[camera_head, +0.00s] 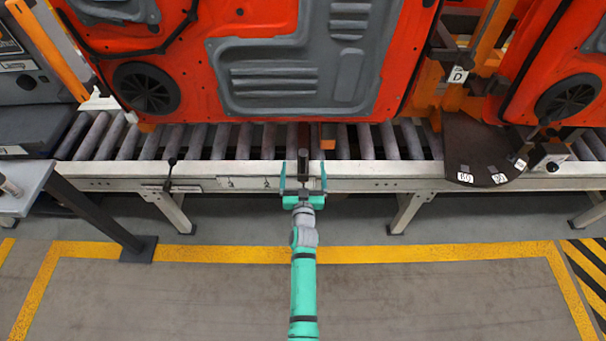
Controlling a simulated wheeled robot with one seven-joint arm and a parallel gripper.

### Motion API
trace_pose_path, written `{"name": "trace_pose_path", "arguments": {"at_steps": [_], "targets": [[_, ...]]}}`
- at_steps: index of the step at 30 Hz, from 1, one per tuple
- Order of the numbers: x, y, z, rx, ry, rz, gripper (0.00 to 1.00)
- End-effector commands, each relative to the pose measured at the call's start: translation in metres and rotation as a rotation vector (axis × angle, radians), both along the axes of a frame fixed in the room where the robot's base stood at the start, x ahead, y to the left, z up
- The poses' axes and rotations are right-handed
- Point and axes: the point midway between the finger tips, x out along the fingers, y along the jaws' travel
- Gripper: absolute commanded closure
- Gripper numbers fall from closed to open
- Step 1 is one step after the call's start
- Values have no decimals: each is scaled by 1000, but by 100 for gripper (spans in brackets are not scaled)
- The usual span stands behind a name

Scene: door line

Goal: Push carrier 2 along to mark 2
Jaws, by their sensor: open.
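A large orange door panel (200,70) with grey inner trim hangs or stands over the roller line at the top of the picture. No number shows on it, so I cannot tell which carrier is carrier 2. Mark 2 cannot be made out either. My gripper (303,175) is green, at the front rail of the line, below the panel's lower edge. Its two fingers are apart, with a dark upright part (303,136) just beyond or between them. I cannot tell whether they touch. A small orange block (327,143) sits just right of it.
The roller conveyor (240,143) runs left to right behind a pale front rail (370,177). A dark fan-shaped plate (473,150) with number tags juts out at right, under an orange post with a D tag (457,75). A grey table (22,187) stands left. Floor in front is clear.

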Motion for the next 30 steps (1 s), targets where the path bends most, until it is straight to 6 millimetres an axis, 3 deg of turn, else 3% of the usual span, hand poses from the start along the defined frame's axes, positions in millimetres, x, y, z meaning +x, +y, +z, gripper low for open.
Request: {"name": "trace_pose_path", "arguments": {"at_steps": [15, 29, 30], "targets": [[22, 0, 0, 0, 1, -1, 6], [25, 1, 0, 2, 1, -1, 6], [25, 1, 0, 2, 1, -1, 13]]}}
